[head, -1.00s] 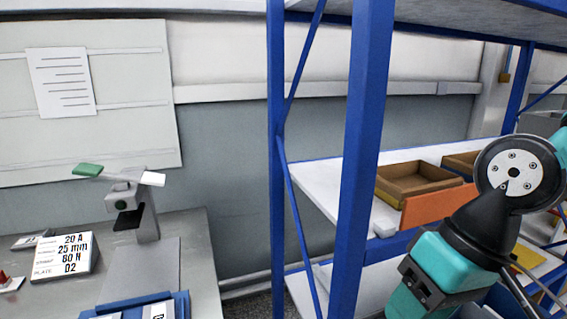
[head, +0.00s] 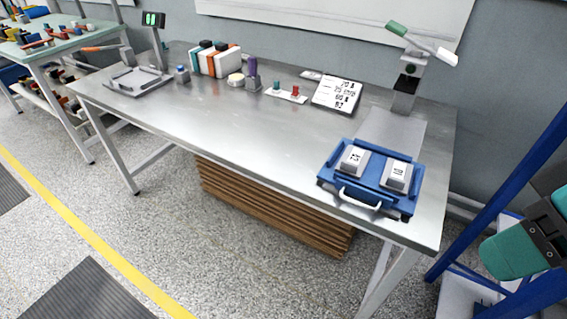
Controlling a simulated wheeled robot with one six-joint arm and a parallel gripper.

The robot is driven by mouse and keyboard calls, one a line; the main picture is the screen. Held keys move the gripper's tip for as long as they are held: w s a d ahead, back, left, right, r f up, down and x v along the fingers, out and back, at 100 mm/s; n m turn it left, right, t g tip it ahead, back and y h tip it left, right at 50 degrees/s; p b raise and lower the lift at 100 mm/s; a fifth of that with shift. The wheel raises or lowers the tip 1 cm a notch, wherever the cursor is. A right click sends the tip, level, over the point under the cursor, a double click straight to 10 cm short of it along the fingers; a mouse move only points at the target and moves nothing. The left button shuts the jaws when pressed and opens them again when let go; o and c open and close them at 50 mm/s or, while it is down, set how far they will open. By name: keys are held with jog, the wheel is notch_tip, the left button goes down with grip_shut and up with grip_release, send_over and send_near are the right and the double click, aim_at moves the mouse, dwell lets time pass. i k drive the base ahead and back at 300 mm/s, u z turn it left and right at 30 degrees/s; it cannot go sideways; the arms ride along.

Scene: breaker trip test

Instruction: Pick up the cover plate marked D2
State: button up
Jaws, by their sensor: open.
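I cannot make out a plate that clearly reads D2. A blue tray (head: 333,182) with a white handle sits at the right front of the steel bench. Two grey blocks with white labels lie in it, a left block (head: 353,159) and a right block (head: 397,176); their marks are too small to read surely. A tilted sign (head: 337,95) with black lines of text stands behind the tray. A small flat labelled piece (head: 312,75) lies behind the sign.
The steel bench (head: 220,115) is clear along its front middle. A press with a green-and-white lever (head: 408,75) stands at its back right. Binders (head: 215,60) and a purple bottle (head: 252,72) stand at the back. Blue shelf posts (head: 500,205) rise at right.

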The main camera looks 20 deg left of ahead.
aim_at(355, 157)
jog(key=z, duration=3.75)
jog(key=k, duration=2.55)
jog(key=u, duration=1.1)
